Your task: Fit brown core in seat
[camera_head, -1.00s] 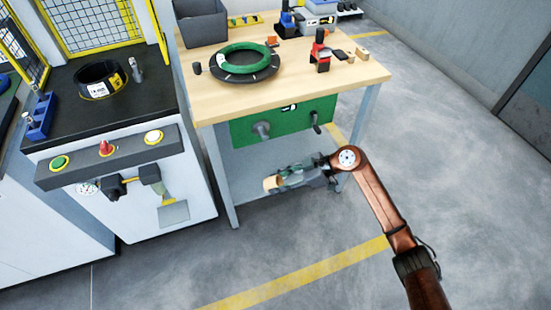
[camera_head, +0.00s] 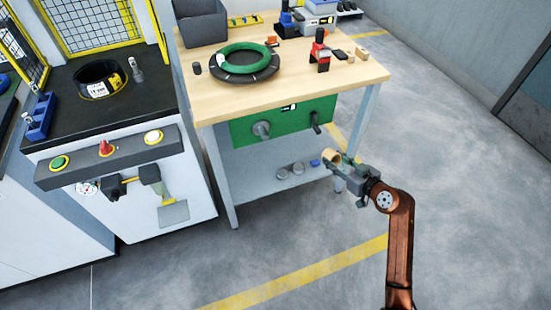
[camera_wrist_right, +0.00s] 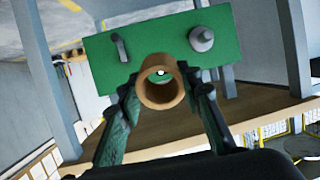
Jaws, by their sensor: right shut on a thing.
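The brown core (camera_head: 334,156), a short hollow tube, is held in my right gripper (camera_head: 344,163), in front of the right side of the workbench. In the right wrist view the core (camera_wrist_right: 160,100) shows its open end, between the two green-grey fingers of the right gripper (camera_wrist_right: 160,92). The green panel (camera_head: 290,119) under the bench top carries a grey round spindle (camera_head: 261,130) and a crank handle (camera_head: 317,122). The panel (camera_wrist_right: 155,60) and spindle (camera_wrist_right: 202,38) also show beyond the core in the wrist view. I cannot tell which part is the seat. My left gripper is out of view.
On the wooden bench top (camera_head: 222,103) lie a green ring (camera_head: 246,54) on a dark disc, a grey bin (camera_head: 203,24) and several small tools. The lower shelf holds grey round pieces (camera_head: 290,170). A black-topped machine (camera_head: 77,119) stands left. The floor at right is clear.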

